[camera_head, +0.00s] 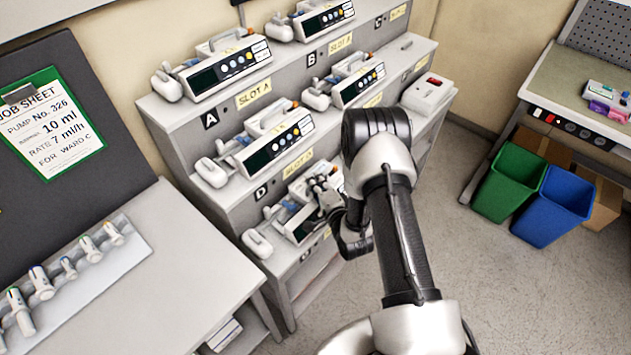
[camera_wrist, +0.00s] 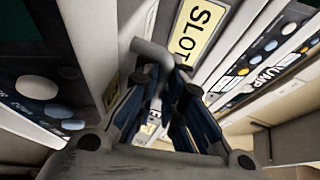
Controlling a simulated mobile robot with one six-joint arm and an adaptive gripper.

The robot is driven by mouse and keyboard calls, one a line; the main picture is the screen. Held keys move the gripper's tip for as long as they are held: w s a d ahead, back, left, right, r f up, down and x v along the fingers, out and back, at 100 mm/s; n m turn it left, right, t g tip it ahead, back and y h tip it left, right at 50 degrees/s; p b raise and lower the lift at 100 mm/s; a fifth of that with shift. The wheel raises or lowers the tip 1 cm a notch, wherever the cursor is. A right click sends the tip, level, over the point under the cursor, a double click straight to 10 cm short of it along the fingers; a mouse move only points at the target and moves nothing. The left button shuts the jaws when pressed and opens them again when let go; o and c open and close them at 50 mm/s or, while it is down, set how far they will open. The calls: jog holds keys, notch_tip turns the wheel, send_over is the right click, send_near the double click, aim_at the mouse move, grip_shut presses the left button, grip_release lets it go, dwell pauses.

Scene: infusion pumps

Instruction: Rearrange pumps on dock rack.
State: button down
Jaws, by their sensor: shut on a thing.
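The grey stepped dock rack (camera_head: 180,135) carries white pumps with dark screens and buttons. On the top tier, one pump (camera_head: 222,70) sits above plate A and another (camera_head: 325,17) above plate B. On the middle tier, one pump (camera_head: 275,145) sits above plate D and another (camera_head: 358,84) to its right. My gripper (camera_head: 322,192) is low at the rack's front, at the lowest pump (camera_head: 298,226), which it partly hides. In the wrist view my gripper (camera_wrist: 168,118) is closed around a grey handle (camera_wrist: 152,56). I cannot tell whether that pump rests on the rack.
A white box (camera_head: 428,93) with a red mark sits at the rack's right. A job sheet (camera_head: 50,125) naming pump 326 hangs left, above a bench (camera_head: 190,270) with small devices. Green (camera_head: 510,180) and blue (camera_head: 553,205) bins stand right. The floor between is clear.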

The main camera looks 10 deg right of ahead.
jog(key=shift+f+b, duration=0.4)
jog(key=shift+b, duration=0.05)
dwell(0.5)
jog(key=c, duration=1.7)
grip_release()
jog(key=shift+o, duration=0.3)
jog(key=shift+f, duration=0.1)
jog(key=shift+s+f, duration=0.15)
jog(key=v, duration=1.2)
jog(key=shift+w+r, duration=0.2)
jog(key=shift+r, duration=0.05)
